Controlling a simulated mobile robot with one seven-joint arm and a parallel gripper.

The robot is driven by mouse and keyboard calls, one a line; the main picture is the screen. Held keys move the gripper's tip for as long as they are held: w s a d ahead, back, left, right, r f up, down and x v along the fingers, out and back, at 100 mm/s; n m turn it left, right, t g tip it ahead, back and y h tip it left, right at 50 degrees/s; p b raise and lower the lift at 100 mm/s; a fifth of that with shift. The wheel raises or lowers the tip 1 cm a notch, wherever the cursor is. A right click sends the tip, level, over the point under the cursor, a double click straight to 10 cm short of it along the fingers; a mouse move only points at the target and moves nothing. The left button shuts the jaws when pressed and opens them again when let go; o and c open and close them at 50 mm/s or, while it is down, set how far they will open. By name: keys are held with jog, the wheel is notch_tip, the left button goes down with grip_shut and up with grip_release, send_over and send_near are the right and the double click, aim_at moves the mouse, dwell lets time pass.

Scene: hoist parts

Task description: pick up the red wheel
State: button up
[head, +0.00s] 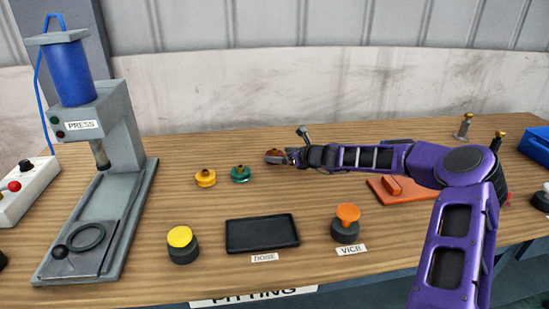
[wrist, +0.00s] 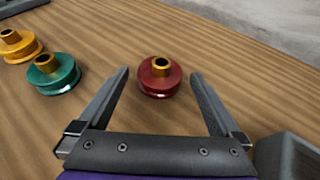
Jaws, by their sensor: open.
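The red wheel (wrist: 158,82) has a brass hub and stands on the wooden bench. In the wrist view it sits between the tips of my open gripper (wrist: 160,80), with a gap to each finger. In the head view the red wheel (head: 273,156) is partly hidden by my gripper (head: 284,156), which reaches it from the right. I cannot tell exactly how high the fingers are above the bench.
A green wheel (head: 240,173) and a yellow wheel (head: 205,177) lie left of the red one. The grey press (head: 112,135) stands farther left. A black tray (head: 262,233), yellow button (head: 181,240) and orange knob (head: 347,217) are in front. An orange vice (head: 393,187) is right.

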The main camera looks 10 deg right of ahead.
jog(key=shift+x, duration=1.05)
grip_shut()
jog(key=shift+r, duration=0.1)
